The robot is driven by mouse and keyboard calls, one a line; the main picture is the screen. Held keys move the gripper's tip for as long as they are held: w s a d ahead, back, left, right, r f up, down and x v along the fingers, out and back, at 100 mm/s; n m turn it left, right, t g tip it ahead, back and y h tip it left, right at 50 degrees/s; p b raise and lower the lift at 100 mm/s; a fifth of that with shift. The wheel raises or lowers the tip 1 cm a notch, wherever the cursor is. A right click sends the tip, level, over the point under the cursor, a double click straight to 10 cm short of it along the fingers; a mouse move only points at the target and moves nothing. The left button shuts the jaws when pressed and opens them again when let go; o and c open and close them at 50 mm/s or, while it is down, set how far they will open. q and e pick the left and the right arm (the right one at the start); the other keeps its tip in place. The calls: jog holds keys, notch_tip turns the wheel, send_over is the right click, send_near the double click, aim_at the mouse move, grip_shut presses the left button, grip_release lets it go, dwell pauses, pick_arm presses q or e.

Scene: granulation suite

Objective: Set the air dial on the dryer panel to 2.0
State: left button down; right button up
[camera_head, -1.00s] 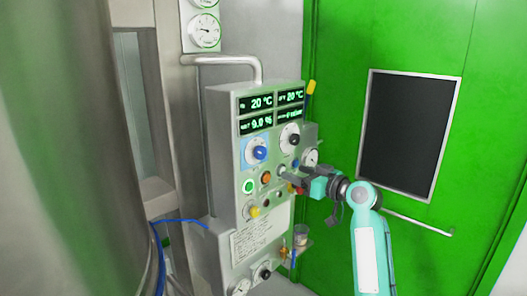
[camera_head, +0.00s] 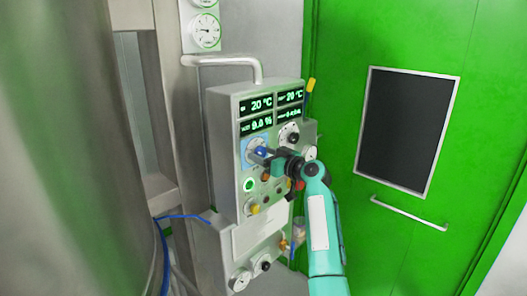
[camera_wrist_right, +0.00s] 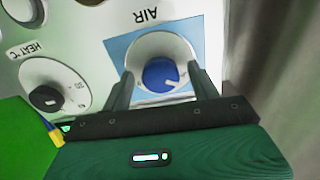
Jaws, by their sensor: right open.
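The dryer panel (camera_head: 228,180) is a grey box with green digital displays. The air dial is a blue knob (camera_wrist_right: 161,74) on a white disc over a blue square, under the label AIR in the right wrist view. In the head view the blue knob (camera_head: 261,151) is partly covered by my gripper. My right gripper (camera_wrist_right: 161,88) is open, with one finger on each side of the blue knob. I cannot tell whether the fingers touch it. The dial's scale numbers are too small to read. My left gripper is not in view.
A black HEAT dial (camera_wrist_right: 47,98) sits beside the air dial. A lit green button (camera_head: 249,184) and other small knobs are below. A pipe handle (camera_head: 222,60) is above the panel. A green door (camera_head: 400,230) stands at the right.

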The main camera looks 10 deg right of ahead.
jog(key=shift+w+a, duration=0.15)
jog(key=c, duration=1)
jog(key=shift+o, duration=0.2)
